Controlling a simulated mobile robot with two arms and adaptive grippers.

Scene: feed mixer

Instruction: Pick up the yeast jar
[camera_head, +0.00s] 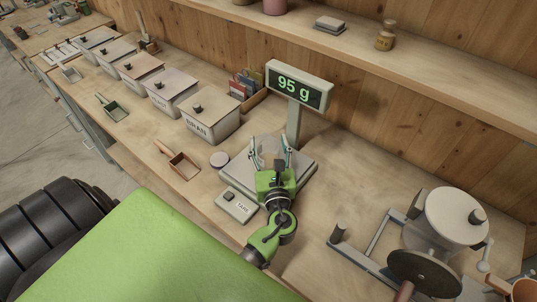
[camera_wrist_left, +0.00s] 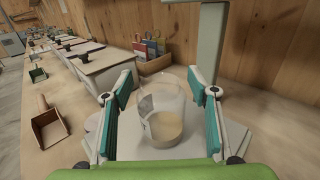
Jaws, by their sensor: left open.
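A clear glass vessel (camera_wrist_left: 160,118) with tan contents at its bottom stands on the scale (camera_head: 310,168). My left gripper (camera_head: 270,146) is over the scale pan, and its open fingers stand on either side of this vessel. In the left wrist view the fingers (camera_wrist_left: 163,85) are apart, with a gap to the glass on both sides. A small amber-brown jar (camera_head: 385,38) with a lighter top stands on the wall shelf. No readable label shows on either one, so I cannot tell which is the yeast jar. My right gripper is not in view.
The scale's display (camera_head: 298,89) reads 95 g on a post behind the pan. A round lid-like disc (camera_head: 219,159) and a wooden scoop (camera_head: 180,162) lie left of the scale. Lidded bins (camera_head: 210,118) line the back left. A drum machine (camera_head: 445,225) stands at right.

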